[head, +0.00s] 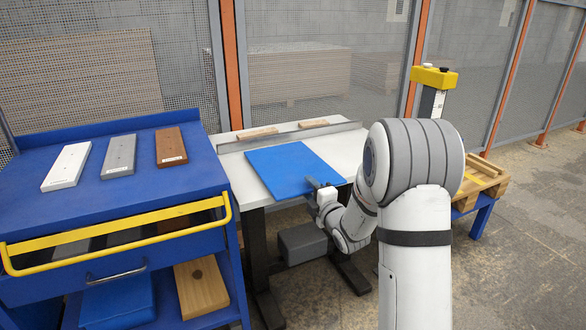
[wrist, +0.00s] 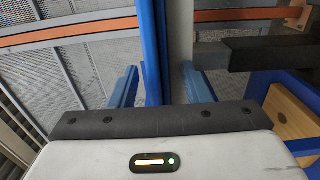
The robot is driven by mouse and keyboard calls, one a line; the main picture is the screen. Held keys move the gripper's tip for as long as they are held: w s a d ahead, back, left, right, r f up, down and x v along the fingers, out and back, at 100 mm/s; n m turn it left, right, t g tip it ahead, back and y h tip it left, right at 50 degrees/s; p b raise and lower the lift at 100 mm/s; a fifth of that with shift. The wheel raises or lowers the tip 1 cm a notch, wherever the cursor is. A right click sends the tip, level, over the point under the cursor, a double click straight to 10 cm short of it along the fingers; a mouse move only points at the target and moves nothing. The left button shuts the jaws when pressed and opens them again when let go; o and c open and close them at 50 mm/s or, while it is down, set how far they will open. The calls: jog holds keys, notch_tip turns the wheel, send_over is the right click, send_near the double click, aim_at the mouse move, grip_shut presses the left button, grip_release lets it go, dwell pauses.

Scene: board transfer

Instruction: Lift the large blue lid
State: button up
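The large blue lid (head: 290,168) is a flat blue board lying on the white table. My gripper (head: 314,186) is at its near right edge. In the wrist view the lid shows as a thin upright blue band (wrist: 155,50) between the two fingers of my gripper (wrist: 158,88). The fingers stand apart on either side of the band. A gap shows between the band and the right finger; the left finger looks close to it, and contact cannot be told.
A metal rail (head: 290,135) and wooden strips (head: 258,133) lie at the back of the white table (head: 246,192). A blue cart (head: 110,205) at left carries white (head: 68,166), grey (head: 119,156) and brown (head: 170,146) boards.

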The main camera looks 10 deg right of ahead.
jog(key=shift+r, duration=0.1)
jog(key=shift+c, duration=0.3)
jog(key=shift+w+r, duration=0.1)
jog(key=shift+r, duration=0.1)
grip_shut()
jog(key=shift+r, duration=0.15)
notch_tip(320, 180, up, 33)
jog(key=p, duration=1.1)
jog(key=shift+r, duration=0.1)
